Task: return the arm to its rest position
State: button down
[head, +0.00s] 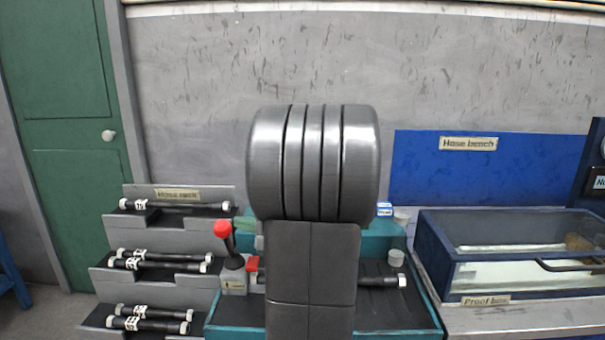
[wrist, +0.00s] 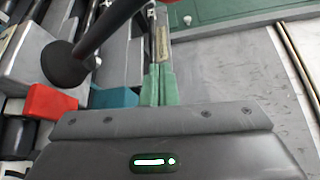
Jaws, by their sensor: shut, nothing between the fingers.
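My arm (head: 315,165) stands upright in the middle of the head view, its grey rounded joint and link in front of the bench. In the wrist view my gripper (wrist: 159,68) shows as two pale green fingers pressed together, with nothing between them. In the head view my arm hides most or all of the gripper. A lever with a red knob (head: 222,229) stands just left of my arm. In the wrist view its black boot (wrist: 66,64) is close, to the left of the fingers; I see no contact.
A stepped rack (head: 225,193) with several black hoses stands at left, beside a green door (head: 60,160). A teal-edged tray (head: 425,333) lies behind my arm, with a hose fitting (head: 402,281) in it. A glass-walled tank (head: 500,280) is at right. A red block (wrist: 50,102) sits near the lever.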

jog(key=shift+w+m+g+p, duration=0.4)
jog(key=shift+w+m+p, duration=0.3)
jog(key=shift+p, duration=1.75)
jog(key=shift+w+f+h+p, duration=0.1)
jog(key=shift+f+h+p, duration=0.2)
jog(key=shift+p, duration=0.15)
jog(key=shift+f, duration=0.1)
